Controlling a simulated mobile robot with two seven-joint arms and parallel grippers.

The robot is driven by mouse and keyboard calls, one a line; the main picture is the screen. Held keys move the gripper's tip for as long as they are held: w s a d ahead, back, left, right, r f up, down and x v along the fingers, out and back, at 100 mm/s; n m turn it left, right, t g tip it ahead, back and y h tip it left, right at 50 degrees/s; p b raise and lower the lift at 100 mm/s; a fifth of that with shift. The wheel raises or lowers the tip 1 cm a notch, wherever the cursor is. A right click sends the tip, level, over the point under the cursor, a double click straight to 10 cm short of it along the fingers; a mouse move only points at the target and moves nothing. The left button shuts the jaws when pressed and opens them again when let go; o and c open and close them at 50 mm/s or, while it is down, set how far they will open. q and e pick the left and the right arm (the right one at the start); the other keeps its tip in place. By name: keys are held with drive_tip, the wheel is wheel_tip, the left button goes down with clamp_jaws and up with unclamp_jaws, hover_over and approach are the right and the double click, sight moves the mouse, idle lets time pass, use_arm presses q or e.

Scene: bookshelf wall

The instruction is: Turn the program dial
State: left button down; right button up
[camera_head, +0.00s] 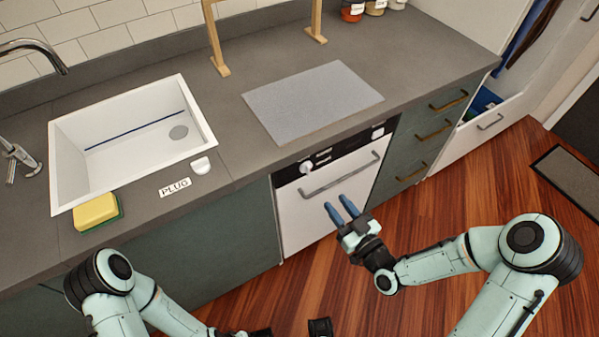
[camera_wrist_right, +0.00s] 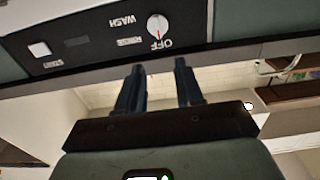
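The program dial (camera_head: 306,168) is a round white knob at the left of the dishwasher's black control panel (camera_head: 340,155). In the right wrist view, upside down, the dial (camera_wrist_right: 157,26) has a red mark pointing towards the word OFF. WASH and another label, hard to read, sit beside it. My right gripper (camera_head: 336,203) is in front of the white dishwasher door, below and right of the dial in the head view, apart from it. Its two blue fingers (camera_wrist_right: 159,66) are spread and empty, pointing towards the panel. My left arm is at the lower left; its fingers are not visible.
A bar handle (camera_head: 340,178) crosses the door just below the panel, close to the right fingers. A white button (camera_head: 377,133) is at the panel's right end. The grey counter overhangs above; a sink (camera_head: 65,165) and sponge (camera_head: 97,211) are at left. The floor in front is clear.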

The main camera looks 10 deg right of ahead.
sight(310, 169)
drive_tip(key=x, duration=1.2)
drive_tip(key=shift+w+f, duration=0.1)
drive_tip(key=shift+w, duration=0.25)
clamp_jaws()
